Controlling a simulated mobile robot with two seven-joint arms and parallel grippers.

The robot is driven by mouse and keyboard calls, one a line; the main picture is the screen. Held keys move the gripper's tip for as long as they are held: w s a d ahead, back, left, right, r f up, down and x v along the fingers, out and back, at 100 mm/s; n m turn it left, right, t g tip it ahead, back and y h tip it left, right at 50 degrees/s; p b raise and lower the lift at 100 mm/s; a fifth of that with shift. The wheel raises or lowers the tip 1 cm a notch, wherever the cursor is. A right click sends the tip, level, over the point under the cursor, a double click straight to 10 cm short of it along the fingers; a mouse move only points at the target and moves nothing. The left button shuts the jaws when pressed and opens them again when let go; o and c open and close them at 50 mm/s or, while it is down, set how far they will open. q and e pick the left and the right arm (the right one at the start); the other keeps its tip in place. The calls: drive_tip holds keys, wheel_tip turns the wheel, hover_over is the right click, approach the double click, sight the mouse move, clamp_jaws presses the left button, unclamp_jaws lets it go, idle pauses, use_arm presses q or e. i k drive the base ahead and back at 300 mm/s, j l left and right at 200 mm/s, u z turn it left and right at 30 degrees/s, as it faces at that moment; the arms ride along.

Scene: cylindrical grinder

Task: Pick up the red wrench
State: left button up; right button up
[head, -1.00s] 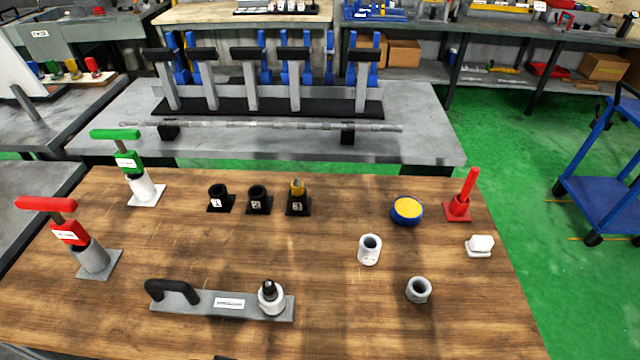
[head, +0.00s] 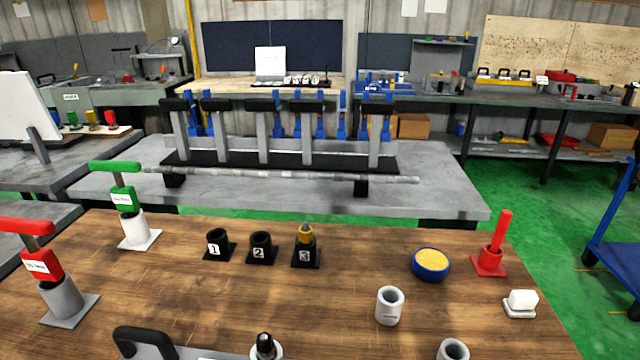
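A red T-handled tool (head: 41,265), which looks like the red wrench, stands upright in a grey cylindrical holder (head: 62,300) at the left of the wooden table. It has a white label too small to read, and the left end of its handle is cut off by the picture edge. A similar green T-handled tool (head: 123,199) stands in a white holder behind it. A red upright rod (head: 500,235) on a red square base stands at the table's right. Neither of my grippers is in view.
On the wooden table (head: 300,305) stand black holders numbered 1 (head: 216,246), 2 (head: 261,249) and 3 (head: 305,254), a blue tub with yellow top (head: 430,263), a white cylinder (head: 389,307) and a white block (head: 520,303). A black handle (head: 143,340) is near the front. The table's centre-left is clear.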

sight(44, 265)
drive_tip(key=u, duration=1.75)
drive_tip(key=k+j+z, duration=0.1)
drive_tip(key=j+z, duration=0.2)
drive_tip(key=j, duration=0.25)
drive_tip(key=k+l+z, duration=0.15)
drive_tip(key=z, duration=0.85)
